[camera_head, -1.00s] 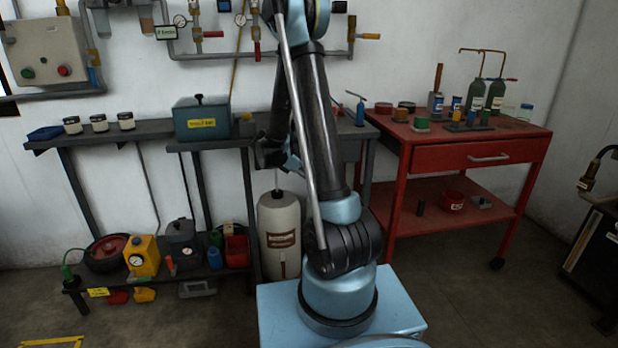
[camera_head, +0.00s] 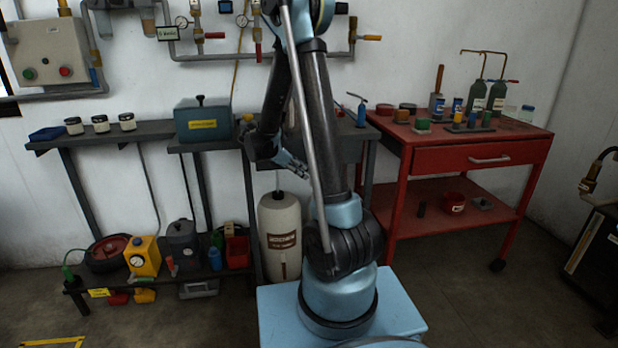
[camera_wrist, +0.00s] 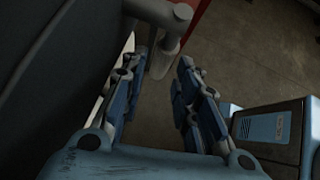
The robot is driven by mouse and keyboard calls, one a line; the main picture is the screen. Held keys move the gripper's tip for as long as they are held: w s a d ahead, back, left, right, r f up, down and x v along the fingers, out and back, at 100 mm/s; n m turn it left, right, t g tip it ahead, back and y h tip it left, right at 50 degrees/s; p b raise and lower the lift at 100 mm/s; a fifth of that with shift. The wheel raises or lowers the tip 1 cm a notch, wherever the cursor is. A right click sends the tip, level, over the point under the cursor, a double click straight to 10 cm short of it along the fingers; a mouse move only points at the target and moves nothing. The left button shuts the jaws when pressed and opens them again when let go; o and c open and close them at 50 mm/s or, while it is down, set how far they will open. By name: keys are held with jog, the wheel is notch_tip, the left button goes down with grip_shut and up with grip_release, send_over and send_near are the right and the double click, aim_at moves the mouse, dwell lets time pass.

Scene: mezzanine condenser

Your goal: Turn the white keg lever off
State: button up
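The white keg (camera_head: 280,240) stands upright on the floor under the dark bench, left of my base, with a brown label on its front. A thin stem rises from its top. I cannot make out its lever in the head view. My gripper (camera_head: 298,167) is just above the keg's top and to its right, partly behind my arm. A pale strip at the left finger may be the keg, but I cannot be sure.
A grey bar with a rounded end (camera_wrist: 166,45) is close beyond the fingertips. The dark bench (camera_head: 150,130) carries a blue-grey box (camera_head: 203,121). A red cart (camera_head: 470,157) stands right. A low shelf (camera_head: 200,275) with cans is left of the keg.

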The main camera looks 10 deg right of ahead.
jog(key=w+v, duration=0.1)
jog(key=v, duration=0.5)
jog(key=shift+s+a, duration=0.25)
jog(key=shift+s, duration=0.25)
jog(key=shift+r, duration=0.15)
jog(key=s+d+r+m+y, duration=0.2)
jog(key=s+d+m, duration=0.15)
jog(key=s, duration=0.45)
jog(key=s+d+r+m+y, duration=0.25)
jog(key=s+m, duration=0.25)
jog(key=s, duration=0.3)
jog(key=s+a+f+m+y, duration=0.1)
jog(key=s+f+m+y, duration=0.1)
jog(key=s+m, duration=0.3)
jog(key=s+a+f+m+y, duration=0.1)
jog(key=s+f+m+y, duration=0.2)
jog(key=s, duration=0.9)
notch_tip(320, 180, down, 2)
jog(key=m, duration=0.3)
